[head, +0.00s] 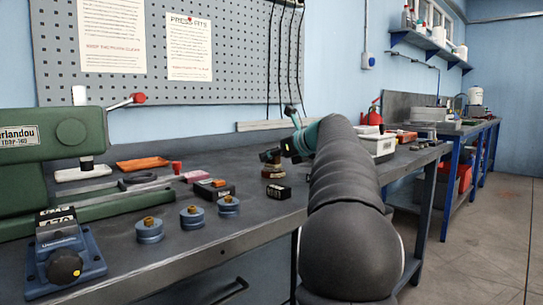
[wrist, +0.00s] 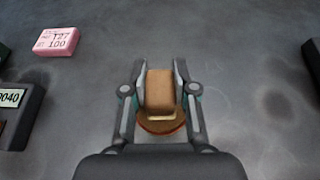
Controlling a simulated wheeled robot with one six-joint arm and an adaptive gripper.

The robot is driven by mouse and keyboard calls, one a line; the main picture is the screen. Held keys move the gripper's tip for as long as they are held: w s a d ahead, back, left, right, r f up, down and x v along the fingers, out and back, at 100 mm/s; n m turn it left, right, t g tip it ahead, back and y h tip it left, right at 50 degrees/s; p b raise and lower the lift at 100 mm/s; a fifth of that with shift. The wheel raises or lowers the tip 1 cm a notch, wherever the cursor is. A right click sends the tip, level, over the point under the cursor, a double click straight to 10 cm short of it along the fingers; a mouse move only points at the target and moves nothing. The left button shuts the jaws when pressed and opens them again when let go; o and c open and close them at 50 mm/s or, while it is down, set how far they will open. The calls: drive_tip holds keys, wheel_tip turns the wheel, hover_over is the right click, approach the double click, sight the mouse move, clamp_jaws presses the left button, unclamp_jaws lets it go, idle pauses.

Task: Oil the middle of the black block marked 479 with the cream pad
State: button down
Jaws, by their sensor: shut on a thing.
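My gripper (wrist: 160,82) is shut on the tan handle (wrist: 160,92) of a round pad. The pad's brown, red-edged base (wrist: 162,126) shows below the handle in the wrist view. In the head view the pad (head: 272,171) is over the bench, left of my arm, with a pale band low on it; whether it touches the bench is unclear. A black block (head: 42,226) with a white label that seems to read 479 sits in a blue vise (head: 88,267) at the front left, well away from my gripper.
A pink block (wrist: 57,42) and a black block (wrist: 28,105) marked 9040 lie left of the pad. Another black block (head: 277,195) lies near the bench's front edge. Several blue round weights (head: 150,232) stand right of the vise. A green machine (head: 45,150) is behind it.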

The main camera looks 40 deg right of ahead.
drive_tip(key=shift+f, duration=0.3)
idle(0.7)
drive_tip(key=shift+r, duration=0.1)
wheel_tip(320, 180, up, 5)
drive_tip(key=p, duration=0.5)
drive_tip(key=shift+p, duration=0.35)
drive_tip(key=shift+r+p, duration=0.45)
drive_tip(key=shift+r, duration=0.45)
